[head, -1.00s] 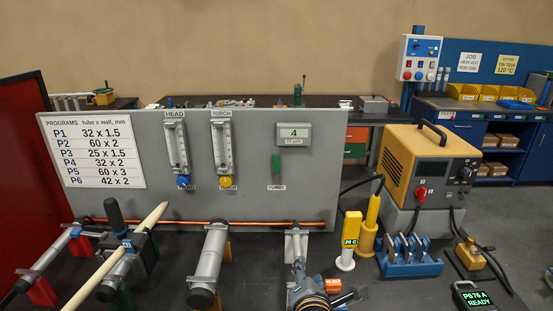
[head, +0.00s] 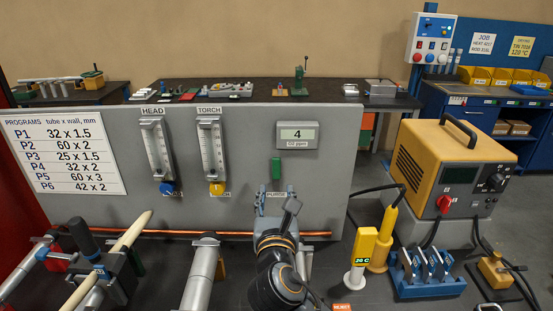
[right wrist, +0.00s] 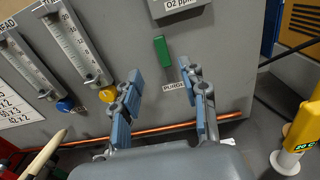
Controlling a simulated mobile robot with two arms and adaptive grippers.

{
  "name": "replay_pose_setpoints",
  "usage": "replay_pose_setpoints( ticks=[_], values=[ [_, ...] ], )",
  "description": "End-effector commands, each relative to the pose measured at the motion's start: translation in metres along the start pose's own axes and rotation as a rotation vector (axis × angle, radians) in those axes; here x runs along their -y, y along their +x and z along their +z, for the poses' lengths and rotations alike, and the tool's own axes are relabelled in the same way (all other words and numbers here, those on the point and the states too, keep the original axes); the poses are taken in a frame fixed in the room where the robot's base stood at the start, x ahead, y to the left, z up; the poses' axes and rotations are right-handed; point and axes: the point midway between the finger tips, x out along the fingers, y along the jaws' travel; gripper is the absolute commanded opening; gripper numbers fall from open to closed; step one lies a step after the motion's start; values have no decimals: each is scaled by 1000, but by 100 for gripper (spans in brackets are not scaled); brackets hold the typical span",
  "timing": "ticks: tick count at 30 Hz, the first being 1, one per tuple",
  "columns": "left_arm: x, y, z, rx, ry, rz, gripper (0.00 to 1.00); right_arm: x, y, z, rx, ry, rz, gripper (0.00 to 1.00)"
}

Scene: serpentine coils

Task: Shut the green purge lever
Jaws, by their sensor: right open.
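The green purge lever (head: 276,168) hangs upright on the grey panel (head: 335,170), below the O2 ppm display (head: 297,135). Its PURGE label is partly hidden behind my gripper in the head view. My right gripper (head: 274,196) is raised in front of the panel, just below the lever. In the right wrist view the lever (right wrist: 162,51) stands beyond the fingertips, between them and a little above. The right gripper (right wrist: 162,80) is open with nothing between its blue-grey fingers. It looks apart from the lever. My left gripper is not in view.
Two flowmeters, HEAD (head: 157,150) and TORCH (head: 211,150), with blue and yellow knobs are left of the lever. A copper tube (head: 200,234) runs along the panel's foot. A yellow gauge (head: 362,255) and orange power unit (head: 450,170) stand at right.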

Motion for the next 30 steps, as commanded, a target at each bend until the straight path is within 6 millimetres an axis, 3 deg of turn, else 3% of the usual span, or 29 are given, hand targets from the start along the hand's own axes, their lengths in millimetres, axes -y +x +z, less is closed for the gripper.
replay_pose_setpoints(
  ticks=[6, 10, 14, 21, 30],
  values=[
    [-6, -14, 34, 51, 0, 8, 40, 0, 40, 4, 0, 0, -2, 43],
    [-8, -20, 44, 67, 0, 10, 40, 1, 68, 3, -1, 0, -3, 43],
    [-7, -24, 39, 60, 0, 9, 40, 0, 93, 2, -1, 1, -1, 43],
    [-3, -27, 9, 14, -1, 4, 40, 0, 122, 1, -1, 3, 0, 43],
    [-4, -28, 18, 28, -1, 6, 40, 0, 131, 0, -1, 4, 0, 43]
  ],
)
